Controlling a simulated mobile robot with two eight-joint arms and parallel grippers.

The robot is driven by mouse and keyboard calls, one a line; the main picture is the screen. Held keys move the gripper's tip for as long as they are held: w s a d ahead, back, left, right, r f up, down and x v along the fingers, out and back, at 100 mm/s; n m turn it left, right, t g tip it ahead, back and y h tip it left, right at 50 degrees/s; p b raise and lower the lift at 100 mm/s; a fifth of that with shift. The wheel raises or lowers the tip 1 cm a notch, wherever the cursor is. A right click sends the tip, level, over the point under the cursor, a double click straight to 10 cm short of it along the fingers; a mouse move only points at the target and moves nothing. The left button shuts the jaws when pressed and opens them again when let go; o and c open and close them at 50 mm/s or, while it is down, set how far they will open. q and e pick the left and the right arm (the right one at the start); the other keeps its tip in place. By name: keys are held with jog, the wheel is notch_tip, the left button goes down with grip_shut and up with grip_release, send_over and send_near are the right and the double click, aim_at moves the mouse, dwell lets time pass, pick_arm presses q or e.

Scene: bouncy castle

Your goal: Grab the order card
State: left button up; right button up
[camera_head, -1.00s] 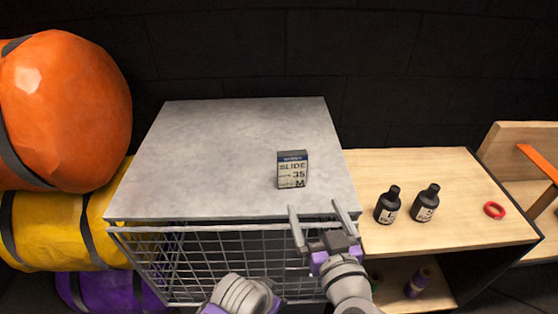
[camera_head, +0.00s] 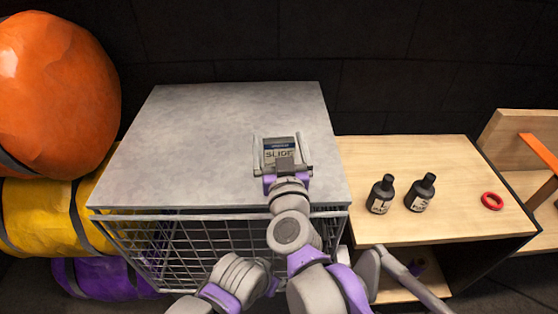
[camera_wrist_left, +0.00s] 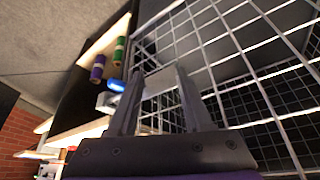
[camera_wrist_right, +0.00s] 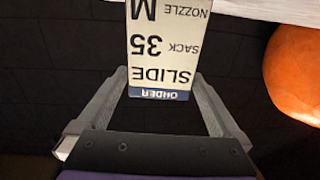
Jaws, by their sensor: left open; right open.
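The order card (camera_head: 279,146) is a small upright block with a dark blue top band and a pale printed face. It stands on the grey top of the wire cage. My right gripper (camera_head: 283,150) is open, with one finger on each side of the card in the head view. In the right wrist view the card (camera_wrist_right: 165,45) shows upside down between and beyond the open fingertips (camera_wrist_right: 160,85); I cannot tell whether they touch it. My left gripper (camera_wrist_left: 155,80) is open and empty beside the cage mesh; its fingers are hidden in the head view.
The grey cage top (camera_head: 200,140) is otherwise bare. On the wooden shelf unit at right stand two black bottles (camera_head: 381,194) and (camera_head: 420,192), plus a red ring (camera_head: 492,201). Orange (camera_head: 55,95), yellow (camera_head: 40,215) and purple (camera_head: 95,278) rolls are stacked at left.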

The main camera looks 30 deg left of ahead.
jog(key=x, duration=0.3)
jog(key=shift+d, duration=0.1)
jog(key=shift+c, duration=0.6)
grip_shut()
